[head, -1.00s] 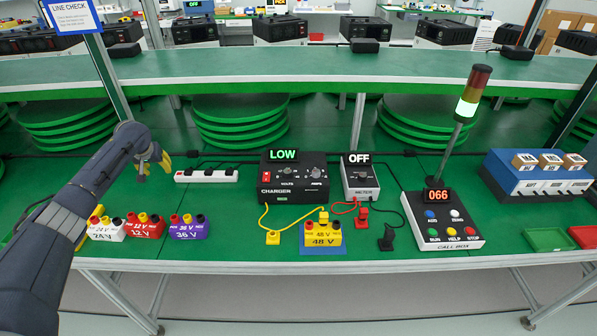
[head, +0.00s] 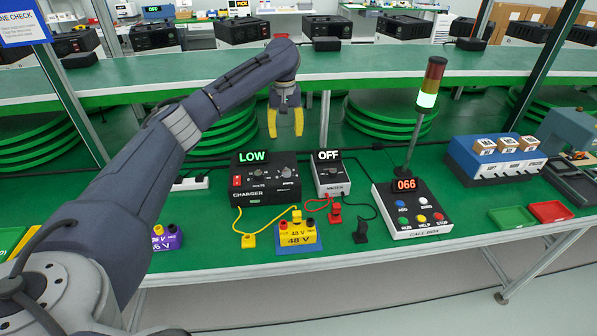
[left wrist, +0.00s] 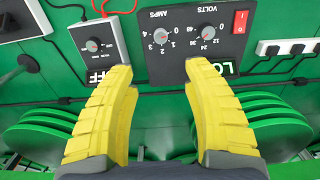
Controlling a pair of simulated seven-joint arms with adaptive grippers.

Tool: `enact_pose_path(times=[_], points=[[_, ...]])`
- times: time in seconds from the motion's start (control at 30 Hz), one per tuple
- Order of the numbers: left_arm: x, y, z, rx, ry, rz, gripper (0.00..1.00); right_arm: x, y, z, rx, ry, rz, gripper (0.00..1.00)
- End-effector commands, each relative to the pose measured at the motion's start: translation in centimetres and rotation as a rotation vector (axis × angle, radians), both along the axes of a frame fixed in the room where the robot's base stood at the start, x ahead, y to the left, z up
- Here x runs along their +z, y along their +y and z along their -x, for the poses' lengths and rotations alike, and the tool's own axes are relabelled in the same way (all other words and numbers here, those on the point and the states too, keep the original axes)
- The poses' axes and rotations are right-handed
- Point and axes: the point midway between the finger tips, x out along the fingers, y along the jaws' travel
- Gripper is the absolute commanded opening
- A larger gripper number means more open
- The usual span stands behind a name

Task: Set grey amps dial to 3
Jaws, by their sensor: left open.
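The black charger (head: 264,190) stands on the green table with a lit LOW display (head: 253,156). Its grey amps dial (head: 287,171) is on the right of its top face, with the volts dial (head: 257,173) to its left. In the left wrist view, the charger appears upside down, with the amps dial (left wrist: 161,36) beside the volts dial (left wrist: 208,33). The amps pointer is too small to read surely. My left gripper (head: 285,134) has yellow fingers, open and empty, above and behind the charger, apart from it. My right gripper is not in view.
The meter (head: 332,178) with its OFF display stands close to the charger's right. A yellow 48 V battery (head: 297,234) and cables lie in front. The call box (head: 412,211) with its light pole (head: 417,140) stands further right. A green shelf (head: 350,68) runs behind.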

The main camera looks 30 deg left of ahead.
Motion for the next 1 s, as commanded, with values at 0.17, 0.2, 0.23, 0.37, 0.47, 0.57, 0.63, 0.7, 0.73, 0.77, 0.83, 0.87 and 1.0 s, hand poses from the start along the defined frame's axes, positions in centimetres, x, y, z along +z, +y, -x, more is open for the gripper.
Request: enact_pose_path(times=[0.17,0.2,0.23,0.37,0.47,0.57,0.63,0.7,0.73,0.77,0.83,0.87,1.0], points=[[-2.4,0.0,0.1,-0.001,0.004,0.001,0.5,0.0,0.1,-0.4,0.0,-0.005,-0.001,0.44],[-3.0,0.0,0.1,0.0,0.004,0.001,0.5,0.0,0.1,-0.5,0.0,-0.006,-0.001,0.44],[-3.6,-0.1,0.1,0.0,0.005,0.001,0.5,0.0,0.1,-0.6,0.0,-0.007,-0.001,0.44],[-6.0,-0.1,0.1,0.0,0.005,0.002,0.5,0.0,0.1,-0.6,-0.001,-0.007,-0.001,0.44],[-7.8,-0.1,0.1,0.0,0.004,0.003,0.5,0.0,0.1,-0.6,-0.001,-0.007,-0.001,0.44],[-9.6,-0.1,0.1,0.0,0.004,0.002,0.5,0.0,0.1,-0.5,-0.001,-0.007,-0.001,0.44],[-10.9,-0.1,0.1,0.0,0.003,0.002,0.5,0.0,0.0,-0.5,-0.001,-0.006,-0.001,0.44],[-12.0,0.0,0.1,0.001,0.003,0.001,0.5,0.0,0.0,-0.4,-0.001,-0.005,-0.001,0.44],[-12.5,-0.1,0.1,0.0,0.003,0.002,0.5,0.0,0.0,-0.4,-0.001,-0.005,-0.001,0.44],[-12.9,-0.1,0.1,0.001,0.003,0.002,0.5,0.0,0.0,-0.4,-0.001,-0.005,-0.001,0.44],[-13.8,-0.1,0.1,0.0,0.002,0.003,0.5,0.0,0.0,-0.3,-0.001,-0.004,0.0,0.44],[-14.2,0.0,0.1,0.001,0.002,0.002,0.5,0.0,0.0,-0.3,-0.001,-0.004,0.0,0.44],[-15.6,0.0,0.0,0.001,0.0,0.001,0.5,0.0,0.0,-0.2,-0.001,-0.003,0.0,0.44]])
